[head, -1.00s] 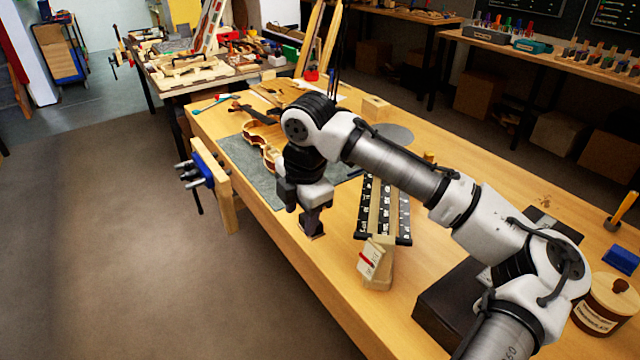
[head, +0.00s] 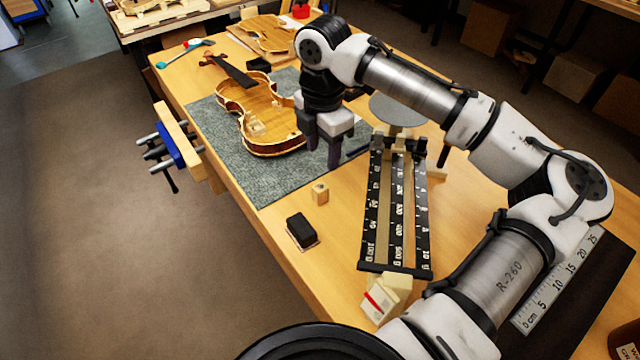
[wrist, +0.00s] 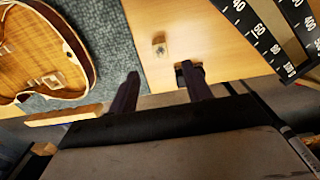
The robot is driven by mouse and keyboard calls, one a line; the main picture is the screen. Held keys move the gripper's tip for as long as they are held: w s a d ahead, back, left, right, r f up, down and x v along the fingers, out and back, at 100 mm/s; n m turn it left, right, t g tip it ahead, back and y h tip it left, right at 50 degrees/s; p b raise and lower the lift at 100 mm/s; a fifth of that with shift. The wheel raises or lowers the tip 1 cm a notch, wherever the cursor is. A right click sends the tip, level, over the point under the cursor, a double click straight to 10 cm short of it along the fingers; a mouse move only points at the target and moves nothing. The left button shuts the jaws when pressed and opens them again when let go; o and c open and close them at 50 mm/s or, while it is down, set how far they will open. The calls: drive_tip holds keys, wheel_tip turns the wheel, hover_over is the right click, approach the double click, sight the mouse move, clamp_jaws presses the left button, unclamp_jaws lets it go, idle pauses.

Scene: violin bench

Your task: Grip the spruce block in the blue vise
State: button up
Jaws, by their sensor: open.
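A small pale wooden block with a dark mark, likely the spruce block (head: 320,193), stands on the bench just in front of the grey mat. It also shows in the wrist view (wrist: 159,48), beyond my fingertips. My gripper (head: 333,160) is above the bench beside the violin, behind and above the block. In the wrist view its fingers (wrist: 163,82) are apart and empty.
A black block (head: 301,230) lies near the front edge. A black scaled rack (head: 397,205) and a labelled pale block (head: 380,298) stand to the right.

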sight(320, 187)
wheel_tip(320, 187, down, 6)
drive_tip(key=shift+s+f, duration=0.1)
drive_tip(key=shift+f, duration=0.1)
drive_tip(key=shift+a+f+p, duration=0.15)
drive_tip(key=shift+f+p, duration=0.3)
drive_tip(key=shift+f, duration=0.9)
drive_tip(key=shift+a+f+p, duration=0.1)
drive_tip(key=shift+f+p, duration=0.3)
drive_tip(key=shift+f, duration=0.9)
drive_tip(key=shift+c, duration=0.4)
drive_tip(key=c, duration=1)
